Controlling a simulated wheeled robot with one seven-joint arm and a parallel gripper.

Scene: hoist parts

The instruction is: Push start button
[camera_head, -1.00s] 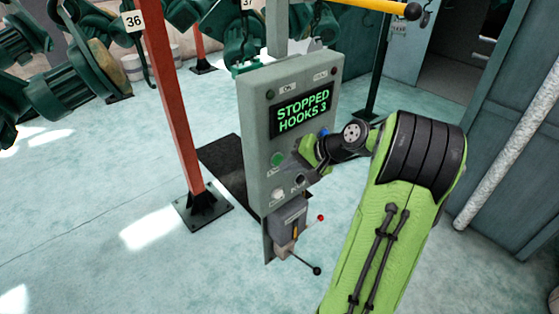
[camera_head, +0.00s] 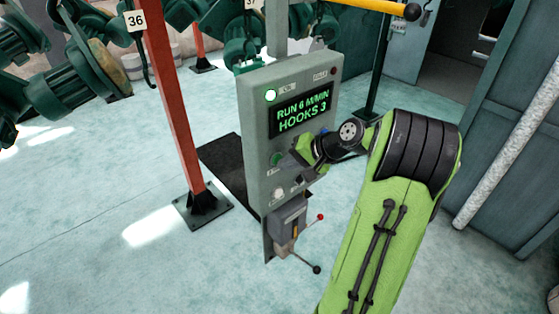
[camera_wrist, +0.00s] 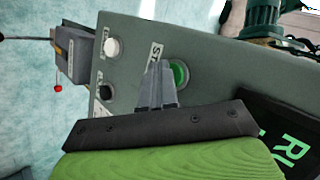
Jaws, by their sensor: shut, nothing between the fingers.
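The green start button (camera_head: 277,159) is on the front of a grey control box (camera_head: 253,135), below the display. It also shows in the wrist view (camera_wrist: 181,75), partly behind my fingers. My gripper (camera_wrist: 158,70) is shut and empty, its tips close to the button's left edge in that view; I cannot tell whether they touch it. In the head view my gripper (camera_head: 299,153) is at the box front, just right of the button. The display (camera_head: 301,113) reads "RUN 6 M/MIN HOOKS 3". A green lamp (camera_head: 270,95) above it is lit.
A white button (camera_head: 278,193) and a black knob (camera_wrist: 105,92) are lower on the box. A grey lever unit (camera_head: 289,222) hangs below. A red post (camera_head: 177,110) stands to the left, with green hoist parts (camera_head: 75,75) beyond. Floor in front is clear.

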